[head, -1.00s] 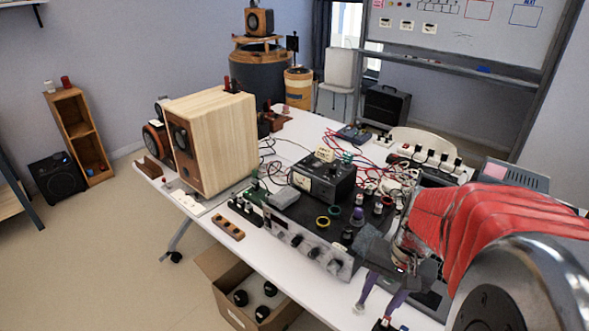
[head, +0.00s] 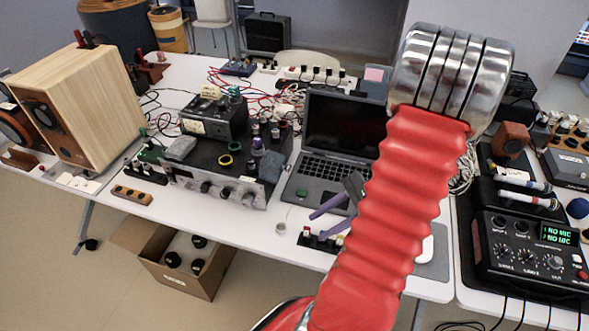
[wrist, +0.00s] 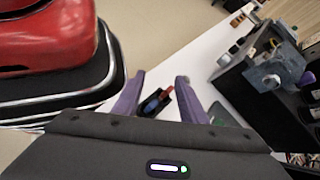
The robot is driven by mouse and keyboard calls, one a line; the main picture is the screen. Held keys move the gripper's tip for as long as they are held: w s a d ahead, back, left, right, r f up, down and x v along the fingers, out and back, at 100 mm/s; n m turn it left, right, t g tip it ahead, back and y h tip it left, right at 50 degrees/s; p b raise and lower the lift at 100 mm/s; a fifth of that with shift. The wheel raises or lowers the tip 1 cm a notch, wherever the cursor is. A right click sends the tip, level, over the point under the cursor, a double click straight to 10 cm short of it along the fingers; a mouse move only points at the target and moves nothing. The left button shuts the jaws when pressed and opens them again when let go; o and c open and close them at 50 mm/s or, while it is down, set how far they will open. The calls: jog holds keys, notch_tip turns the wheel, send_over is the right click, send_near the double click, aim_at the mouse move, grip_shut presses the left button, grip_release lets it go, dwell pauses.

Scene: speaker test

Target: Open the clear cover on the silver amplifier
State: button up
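The silver amplifier (head: 215,190) stands on the white table, left of centre in the head view. Its silver front has several dark knobs, and its black top carries loose parts. I cannot make out the clear cover or whether it is open. In the wrist view a dark unit that looks like the amplifier (wrist: 262,105) is at the right. My gripper (head: 318,227) has two purple fingers. It is to the right of the amplifier, over the table's front part, apart from it. In the wrist view my gripper (wrist: 160,82) is open, with nothing held between its fingers.
An open laptop (head: 318,185) stands right of the amplifier. A small dark block with coloured tops (head: 320,242) lies near the fingers. A wooden speaker (head: 95,110) stands left, a black mixer (head: 530,250) right. An open cardboard box (head: 165,275) is on the floor.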

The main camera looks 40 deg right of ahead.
jog(key=w+d+r+m+t, duration=0.3)
jog(key=d+r+m+t, duration=0.1)
jog(key=d+m+t, duration=0.5)
jog(key=shift+w+d+r+t+h, duration=0.2)
jog(key=shift+d+r+t+h, duration=0.15)
jog(key=shift+d+t, duration=0.55)
jog(key=shift+w+d, duration=0.1)
jog(key=shift+d, duration=0.1)
send_near(276, 168)
jog(key=w+f, duration=0.2)
jog(key=w, duration=0.4)
grip_shut()
dwell(0.3)
